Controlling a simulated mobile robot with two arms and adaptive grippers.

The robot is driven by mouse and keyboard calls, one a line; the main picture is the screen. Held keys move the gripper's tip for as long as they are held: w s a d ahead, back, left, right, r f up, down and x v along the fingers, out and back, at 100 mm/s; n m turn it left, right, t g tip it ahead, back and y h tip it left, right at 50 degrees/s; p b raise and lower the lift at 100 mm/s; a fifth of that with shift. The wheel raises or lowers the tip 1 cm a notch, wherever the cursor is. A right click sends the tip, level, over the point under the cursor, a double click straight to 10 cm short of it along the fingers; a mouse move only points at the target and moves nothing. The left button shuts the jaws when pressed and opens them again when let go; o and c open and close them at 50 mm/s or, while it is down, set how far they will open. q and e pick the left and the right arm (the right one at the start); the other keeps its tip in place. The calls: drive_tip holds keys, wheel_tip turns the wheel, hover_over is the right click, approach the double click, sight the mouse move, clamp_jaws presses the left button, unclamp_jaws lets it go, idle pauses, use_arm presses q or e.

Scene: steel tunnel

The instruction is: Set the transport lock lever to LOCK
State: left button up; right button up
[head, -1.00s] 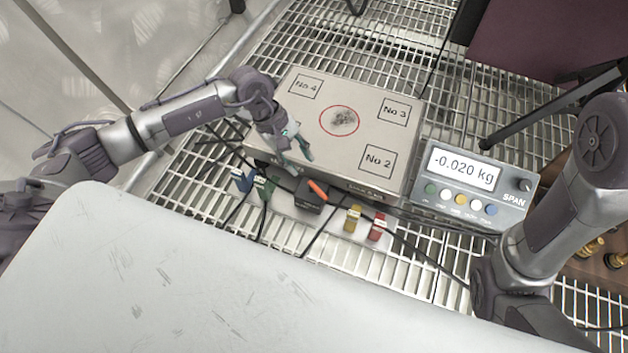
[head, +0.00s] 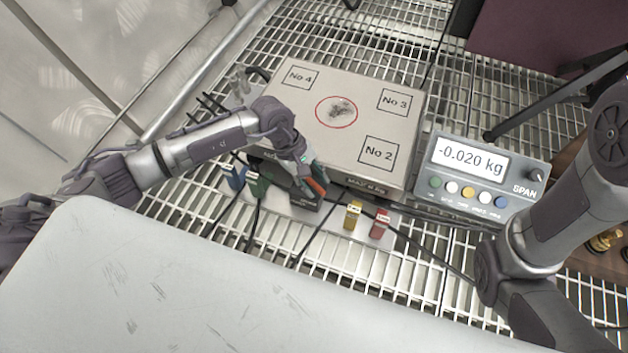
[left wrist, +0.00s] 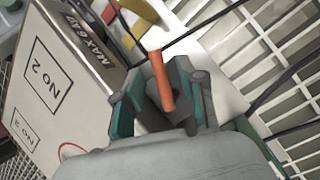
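The lock lever has an orange handle (head: 316,187) and stands on a dark block (head: 301,197) at the front edge of the scale. My left gripper (head: 311,175) is down at the lever. In the left wrist view, the orange lever (left wrist: 161,82) lies between the two green-padded fingers of my left gripper (left wrist: 166,92). The fingers are apart, with a visible gap on both sides of the lever. Any LOCK marking is hidden or too small to read. My right gripper is out of view; only my right arm shows.
The scale platform (head: 340,150) lies just behind the lever. A display unit (head: 470,172) reading -0.020 kg stands to the right. Yellow (head: 352,215) and red (head: 380,222) tags, blue (head: 235,177) and green (head: 257,185) pieces and black cables flank the block. Metal grating lies around.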

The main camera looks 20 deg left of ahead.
use_arm(q)
clamp_jaws()
drive_tip(key=shift+r+p, duration=0.15)
drive_tip(key=shift+p, duration=0.3)
drive_tip(key=n+p, duration=0.1)
drive_tip(key=n+t+p, duration=0.1)
drive_tip(key=n+p, duration=0.1)
drive_tip(key=w+n+t+p, duration=0.1)
drive_tip(key=shift+d+r+n+p, duration=0.15)
drive_tip(key=shift+d+n+p, duration=0.15)
drive_tip(key=shift+p, duration=0.1)
drive_tip(key=shift+n, duration=0.3)
drive_tip(key=shift+w+f+p, duration=0.1)
drive_tip(key=shift+f+p, duration=0.15)
drive_tip(key=shift+p, duration=0.1)
drive_tip(key=shift+o, duration=0.2)
unclamp_jaws()
